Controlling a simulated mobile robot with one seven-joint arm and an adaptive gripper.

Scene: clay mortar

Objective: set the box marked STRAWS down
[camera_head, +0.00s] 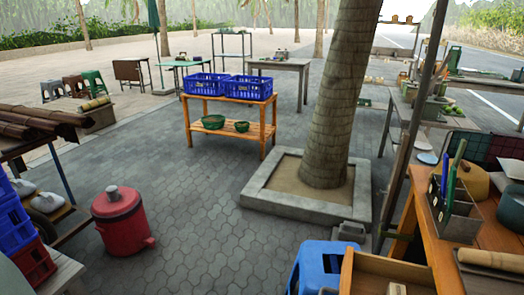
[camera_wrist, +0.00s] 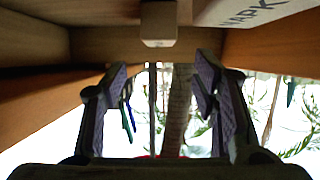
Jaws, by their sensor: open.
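My gripper (camera_wrist: 160,80) is open in the wrist view, its two dark fingers apart with nothing between their tips. A pale, small block-shaped piece (camera_wrist: 158,20) shows just beyond the fingertips at the top; I cannot tell what it is. A pale box (camera_wrist: 250,10) with the letters NAPK is cut off at the upper right. No mark reading STRAWS can be read in either view. Brown wooden boards (camera_wrist: 100,42) surround the fingertips. In the head view an open wooden drawer (camera_head: 405,268) stands at the bottom right, with a small pale object inside. My gripper cannot be made out there.
A blue stool (camera_head: 322,262) stands beside the drawer. The wooden counter (camera_head: 425,235) carries a dark holder (camera_head: 455,215) with pens. A palm trunk (camera_head: 340,100) rises from a square planter. A red cooler (camera_head: 120,220) stands left. The paving between is clear.

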